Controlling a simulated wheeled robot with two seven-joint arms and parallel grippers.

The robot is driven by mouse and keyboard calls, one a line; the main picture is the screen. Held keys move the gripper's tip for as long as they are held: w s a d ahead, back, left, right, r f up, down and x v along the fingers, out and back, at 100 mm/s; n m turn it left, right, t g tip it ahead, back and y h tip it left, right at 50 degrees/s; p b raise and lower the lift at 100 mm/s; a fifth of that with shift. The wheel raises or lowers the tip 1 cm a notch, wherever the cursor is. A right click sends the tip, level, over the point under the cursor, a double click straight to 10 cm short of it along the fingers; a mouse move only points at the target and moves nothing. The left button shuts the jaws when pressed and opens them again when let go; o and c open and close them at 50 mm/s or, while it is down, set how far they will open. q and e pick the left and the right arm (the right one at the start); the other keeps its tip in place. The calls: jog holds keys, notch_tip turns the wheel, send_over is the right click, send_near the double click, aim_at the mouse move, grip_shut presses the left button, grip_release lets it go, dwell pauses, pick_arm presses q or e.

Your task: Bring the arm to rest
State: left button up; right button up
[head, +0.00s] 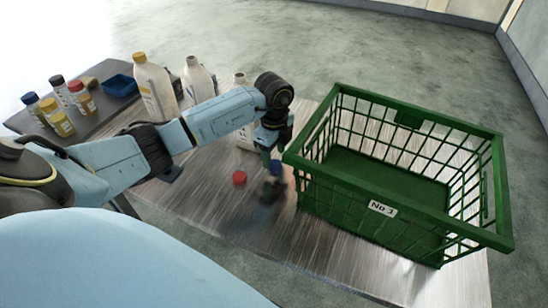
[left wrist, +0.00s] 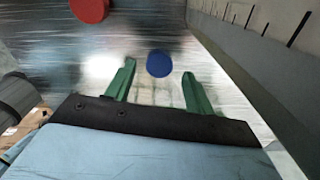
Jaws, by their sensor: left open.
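My left arm (head: 215,118) reaches in from the left over the table. Its gripper (head: 270,160) points down beside the green basket, and looks open. In the left wrist view the two green fingers (left wrist: 158,70) stand apart. A round blue cap (left wrist: 159,63) shows at the fingertips, between them in the picture; I cannot tell whether they touch it. A pale patch shows below it between the fingers. The blue piece also shows by the gripper in the head view (head: 275,168). My right gripper is not in view.
A green basket (head: 378,210) labelled No 1 stands close right of the gripper. A red cap (head: 240,178) lies on the table to the left. White bottles (head: 157,90), several small jars (head: 81,97) and a blue tray (head: 121,86) stand at the back left. The front table area is clear.

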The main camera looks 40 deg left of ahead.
pick_arm(q)
notch_tip(320, 180, up, 9)
jog(key=shift+r+p, duration=0.15)
jog(key=shift+p, duration=0.3)
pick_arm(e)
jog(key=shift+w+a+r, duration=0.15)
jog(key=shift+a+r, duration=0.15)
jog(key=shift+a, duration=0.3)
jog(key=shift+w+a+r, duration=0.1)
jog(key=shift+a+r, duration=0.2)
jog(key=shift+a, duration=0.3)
